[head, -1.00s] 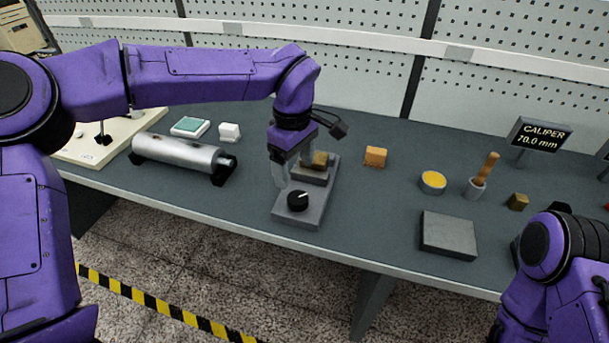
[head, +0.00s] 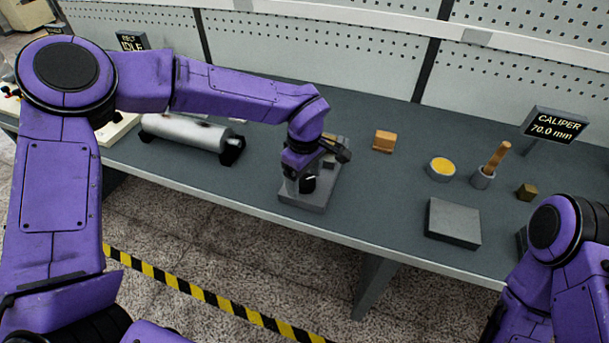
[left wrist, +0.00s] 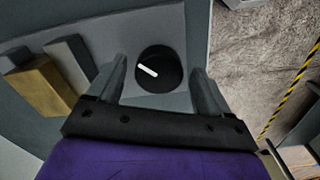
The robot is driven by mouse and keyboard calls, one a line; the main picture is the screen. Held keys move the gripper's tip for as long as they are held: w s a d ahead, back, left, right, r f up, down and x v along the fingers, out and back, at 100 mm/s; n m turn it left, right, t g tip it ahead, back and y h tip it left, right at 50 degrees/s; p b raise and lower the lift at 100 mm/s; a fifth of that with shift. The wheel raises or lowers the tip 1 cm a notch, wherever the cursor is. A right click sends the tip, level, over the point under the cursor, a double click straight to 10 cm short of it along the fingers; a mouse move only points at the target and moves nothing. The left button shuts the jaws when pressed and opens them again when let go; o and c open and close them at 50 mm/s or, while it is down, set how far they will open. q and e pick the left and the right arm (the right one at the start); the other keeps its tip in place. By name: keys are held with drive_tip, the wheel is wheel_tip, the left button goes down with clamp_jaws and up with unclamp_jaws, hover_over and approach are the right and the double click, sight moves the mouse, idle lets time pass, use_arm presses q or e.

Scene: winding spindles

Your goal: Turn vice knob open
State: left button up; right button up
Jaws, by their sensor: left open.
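The vice knob (left wrist: 159,70) is a round black dial with a white pointer line, set on the grey vice base (head: 304,202). It also shows in the head view (head: 308,184), partly covered by my gripper. My left gripper (left wrist: 163,82) is open above the vice, with one finger on each side of the knob in the left wrist view. I cannot tell whether the fingers touch it. A brass-coloured block (left wrist: 45,85) sits by the grey vice jaw (left wrist: 72,62). My right gripper is out of view; only part of my right arm shows.
A silver roller (head: 186,132) lies left of the vice. An orange block (head: 384,141), a yellow-filled dish (head: 441,168), a cup with a wooden handle (head: 483,178) and a grey slab (head: 453,222) are to the right. A caliper sign (head: 555,123) reads 70.0 mm.

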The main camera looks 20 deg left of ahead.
use_arm(q)
drive_tip(key=c, duration=1.1)
drive_tip(key=shift+o, duration=0.2)
